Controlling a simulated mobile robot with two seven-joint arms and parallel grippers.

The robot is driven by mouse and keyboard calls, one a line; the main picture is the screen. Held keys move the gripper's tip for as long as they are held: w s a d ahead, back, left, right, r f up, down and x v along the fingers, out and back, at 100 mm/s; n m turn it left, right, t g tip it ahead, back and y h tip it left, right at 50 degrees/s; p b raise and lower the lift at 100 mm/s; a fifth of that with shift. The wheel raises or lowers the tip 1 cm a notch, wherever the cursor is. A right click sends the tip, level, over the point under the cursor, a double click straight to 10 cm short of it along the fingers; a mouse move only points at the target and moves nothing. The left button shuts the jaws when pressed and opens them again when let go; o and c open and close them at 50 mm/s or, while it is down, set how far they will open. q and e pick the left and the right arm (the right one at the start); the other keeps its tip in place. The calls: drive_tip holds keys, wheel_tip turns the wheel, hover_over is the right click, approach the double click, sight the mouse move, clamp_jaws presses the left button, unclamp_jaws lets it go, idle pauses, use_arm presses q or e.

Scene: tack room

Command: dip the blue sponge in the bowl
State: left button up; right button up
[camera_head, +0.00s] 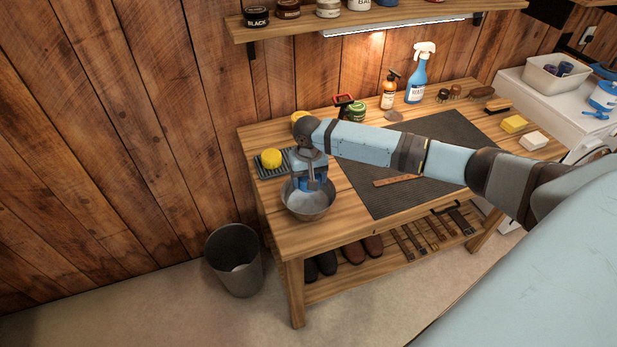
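A grey metal bowl (308,208) stands at the front left of the wooden workbench. My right arm reaches in from the right, and my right gripper (312,183) points down into the bowl's opening. It is shut on the blue sponge (322,184), which shows as blue patches around the fingers, at about the level of the bowl's rim. The fingers hide much of the sponge, and I cannot tell whether it touches the bowl's contents. My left gripper is not in view.
A dark rack (262,172) with a yellow round sponge (271,158) lies just behind the bowl. A dark mat (440,150) with a brown strip covers the bench middle. Bottles (416,80) stand at the back. A bin (234,262) stands on the floor at left.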

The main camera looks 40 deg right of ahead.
drive_tip(key=shift+f+b, duration=0.45)
drive_tip(key=shift+f, duration=0.25)
drive_tip(key=shift+a+f, duration=0.1)
wheel_tip(320, 180, down, 3)
drive_tip(key=shift+f, duration=0.2)
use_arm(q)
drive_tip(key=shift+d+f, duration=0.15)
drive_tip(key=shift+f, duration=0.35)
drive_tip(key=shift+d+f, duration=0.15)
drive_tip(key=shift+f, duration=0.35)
use_arm(e)
drive_tip(key=shift+f, duration=1.05)
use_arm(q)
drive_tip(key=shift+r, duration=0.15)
use_arm(e)
drive_tip(key=shift+r, duration=0.1)
